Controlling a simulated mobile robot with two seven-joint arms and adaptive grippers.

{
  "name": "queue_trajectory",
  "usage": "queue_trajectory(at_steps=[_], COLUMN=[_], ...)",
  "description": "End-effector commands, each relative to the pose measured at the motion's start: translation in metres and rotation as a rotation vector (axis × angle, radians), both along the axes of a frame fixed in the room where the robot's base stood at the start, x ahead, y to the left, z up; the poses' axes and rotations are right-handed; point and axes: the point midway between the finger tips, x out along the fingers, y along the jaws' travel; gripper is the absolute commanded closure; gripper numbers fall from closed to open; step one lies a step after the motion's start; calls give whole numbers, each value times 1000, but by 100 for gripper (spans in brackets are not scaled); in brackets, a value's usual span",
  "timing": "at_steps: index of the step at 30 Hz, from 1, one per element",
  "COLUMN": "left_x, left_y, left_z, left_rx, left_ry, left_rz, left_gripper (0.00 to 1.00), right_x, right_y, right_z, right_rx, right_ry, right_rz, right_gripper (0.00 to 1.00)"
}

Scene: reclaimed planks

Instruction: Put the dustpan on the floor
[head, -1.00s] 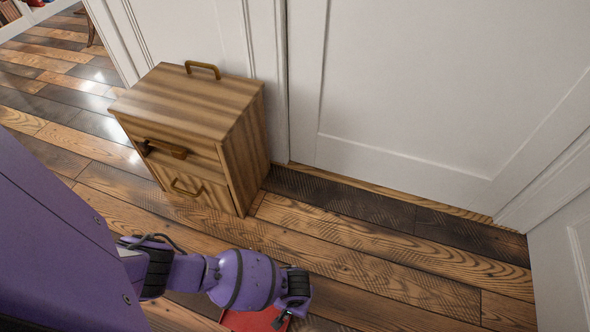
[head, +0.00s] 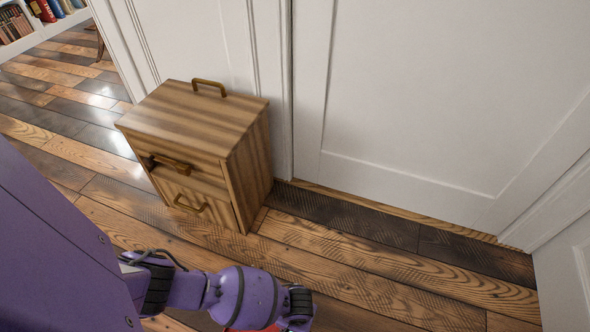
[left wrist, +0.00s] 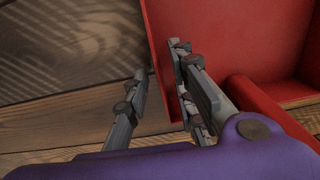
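The red dustpan fills the upper right of the left wrist view (left wrist: 225,35), with a red rounded part, perhaps its handle, at the lower right. In the head view only a sliver of red (head: 255,328) shows below my left arm at the bottom edge. My left gripper (left wrist: 160,75) is open. One finger is over the floor outside the pan's edge and the other is over the red pan, with the edge between them. I see no firm grip. Whether the pan touches the floor is hard to tell. My right gripper is not in view.
A striped wooden cabinet (head: 205,130) with brass handles stands against the white panelled wall (head: 420,90). The plank floor (head: 350,265) right of it is clear. A bookshelf (head: 45,15) is at the far upper left.

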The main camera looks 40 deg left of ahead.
Motion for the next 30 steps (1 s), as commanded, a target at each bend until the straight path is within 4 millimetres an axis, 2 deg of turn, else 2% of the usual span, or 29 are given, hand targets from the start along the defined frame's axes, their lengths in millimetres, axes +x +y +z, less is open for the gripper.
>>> queue_trajectory(at_steps=[9, 15, 21, 30], left_x=[2, 1, 1, 0], left_y=[-1, -2, -2, -2], left_z=[73, 104, 115, 114], left_rx=[-1, 0, 0, -1], left_ry=[-6, -3, -1, 1], left_rz=[1, 1, 0, -1], left_gripper=[77, 77, 77, 77], right_x=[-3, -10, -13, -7], right_y=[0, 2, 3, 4], right_z=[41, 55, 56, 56], right_rx=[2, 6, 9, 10], right_ry=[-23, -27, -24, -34], right_rz=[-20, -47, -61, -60], right_gripper=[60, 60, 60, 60])
